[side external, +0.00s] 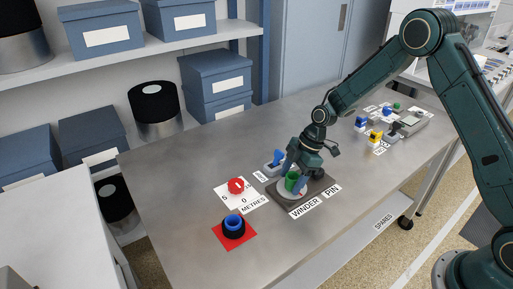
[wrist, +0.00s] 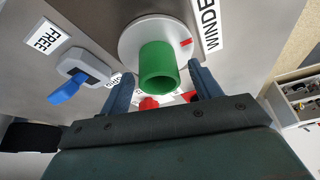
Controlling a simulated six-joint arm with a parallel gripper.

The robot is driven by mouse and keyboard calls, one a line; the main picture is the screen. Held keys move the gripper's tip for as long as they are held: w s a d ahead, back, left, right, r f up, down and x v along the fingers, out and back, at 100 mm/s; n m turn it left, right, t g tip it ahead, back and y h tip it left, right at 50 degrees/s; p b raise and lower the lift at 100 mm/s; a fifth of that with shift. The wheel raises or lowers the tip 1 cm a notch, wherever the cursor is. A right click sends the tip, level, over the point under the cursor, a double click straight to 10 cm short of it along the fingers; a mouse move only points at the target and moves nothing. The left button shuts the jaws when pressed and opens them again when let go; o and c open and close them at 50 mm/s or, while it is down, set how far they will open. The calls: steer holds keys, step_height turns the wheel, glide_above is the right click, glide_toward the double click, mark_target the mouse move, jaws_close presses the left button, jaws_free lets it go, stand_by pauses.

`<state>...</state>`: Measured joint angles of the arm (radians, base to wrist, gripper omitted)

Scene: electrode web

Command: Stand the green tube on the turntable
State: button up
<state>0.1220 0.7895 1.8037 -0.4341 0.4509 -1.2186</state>
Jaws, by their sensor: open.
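The green tube (side external: 292,181) stands upright on the pale turntable disc (side external: 284,194) of the winder plate. In the wrist view the green tube (wrist: 158,68) shows its open end towards the camera, and the turntable (wrist: 129,42) lies behind it with a red mark on its rim. My gripper (side external: 295,178) is low over the disc, with its blue fingers on either side of the tube. In the wrist view my gripper (wrist: 163,72) is open, with visible gaps between fingers and tube. The tube's base is partly hidden by the fingers in the side view.
A blue-handled lever (wrist: 66,88) by the FREE label stands beside the winder. A red knob (side external: 236,185) sits on the METRES card. A black-and-blue roll (side external: 233,226) stands on a red square (side external: 246,240). Several small parts (side external: 375,136) sit at the far right. The front middle is clear.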

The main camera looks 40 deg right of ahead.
steer(key=shift+r, duration=0.15)
steer(key=v, duration=1.2)
stand_by(0.5)
steer(key=s+a+r+m+t+h, duration=0.25)
steer(key=s+r+m, duration=0.45)
steer(key=s+r, duration=0.75)
steer(key=s+d+r+m+t+h, duration=0.2)
steer(key=s+m, duration=0.6)
steer(key=s, duration=0.7)
steer(key=shift+d, duration=0.15)
